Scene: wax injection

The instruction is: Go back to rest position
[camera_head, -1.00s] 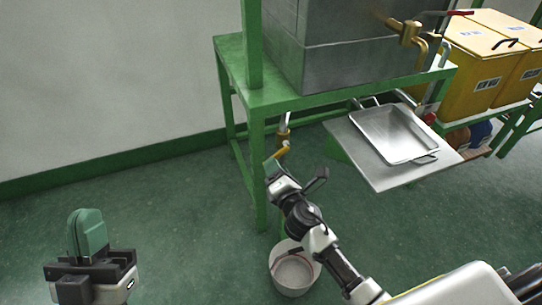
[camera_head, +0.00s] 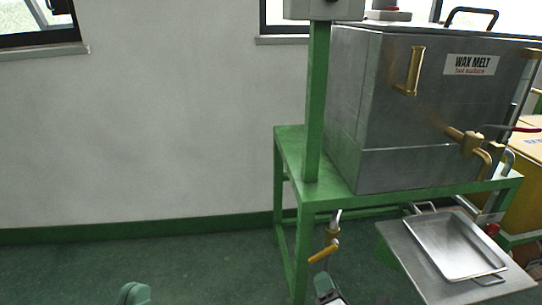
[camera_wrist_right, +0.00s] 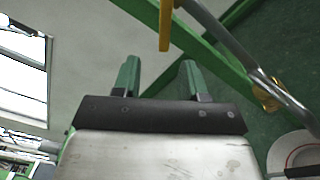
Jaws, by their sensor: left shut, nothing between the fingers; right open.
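My left gripper (camera_head: 135,293) shows only its green fingertips at the bottom edge of the head view, shut and empty. My right gripper (camera_head: 328,288) is partly in view at the bottom of the head view, below the yellow-handled drain valve (camera_head: 325,252). In the right wrist view its two green fingers (camera_wrist_right: 160,78) are spread apart with nothing between them. A yellow handle (camera_wrist_right: 166,24) and a metal pipe (camera_wrist_right: 222,40) lie beyond the fingertips there. Most of both arms is out of the head view.
The grey wax melt tank (camera_head: 395,120) stands on a green frame table (camera_head: 290,145). A metal tray (camera_head: 455,245) sits on a side plate (camera_head: 405,262) at the right. A white bucket (camera_wrist_right: 295,150) is at the wrist view's lower right. Floor at the left is clear.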

